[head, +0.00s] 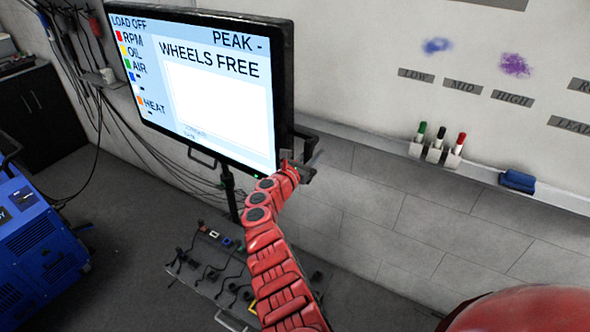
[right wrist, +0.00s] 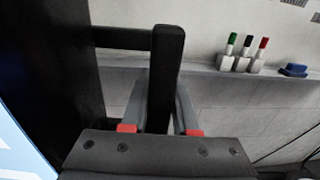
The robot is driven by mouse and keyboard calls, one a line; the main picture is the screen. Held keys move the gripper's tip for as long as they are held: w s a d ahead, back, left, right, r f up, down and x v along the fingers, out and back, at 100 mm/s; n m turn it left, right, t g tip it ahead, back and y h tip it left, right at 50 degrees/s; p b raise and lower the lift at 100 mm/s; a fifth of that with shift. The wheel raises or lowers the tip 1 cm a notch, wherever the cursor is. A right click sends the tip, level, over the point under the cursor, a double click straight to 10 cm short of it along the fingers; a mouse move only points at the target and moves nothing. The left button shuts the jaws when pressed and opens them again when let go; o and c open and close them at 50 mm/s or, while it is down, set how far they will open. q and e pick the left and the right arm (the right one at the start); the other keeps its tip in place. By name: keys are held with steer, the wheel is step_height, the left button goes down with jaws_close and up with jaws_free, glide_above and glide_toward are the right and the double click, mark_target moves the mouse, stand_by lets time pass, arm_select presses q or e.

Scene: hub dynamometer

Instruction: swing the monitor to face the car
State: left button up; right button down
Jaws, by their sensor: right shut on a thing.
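The monitor (head: 215,80) stands on a dark pole (head: 229,190) in the upper left of the head view, its lit screen reading "WHEELS FREE". Its dark edge fills the left of the right wrist view (right wrist: 50,70). A black handle (right wrist: 165,75) sticks out from its right side. My right gripper (head: 305,168) is at that handle at the monitor's lower right. In the right wrist view its fingers (right wrist: 160,115) are on both sides of the handle's upright bar, shut on it. My left gripper is not in view, and no car shows.
A whiteboard ledge (head: 480,172) runs along the wall, with several markers (head: 437,145) and a blue eraser (head: 517,181). A blue machine (head: 40,245) stands at left. Cables (head: 105,120) hang on the wall. A low panel with tools (head: 215,270) is below the monitor.

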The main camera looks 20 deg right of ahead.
steer(key=shift+w+d+n+t+y, duration=0.45)
steer(key=shift+w+d, duration=0.3)
steer(key=shift+d, duration=0.3)
steer(key=c, duration=0.7)
jaws_free()
steer(key=shift+s, duration=0.1)
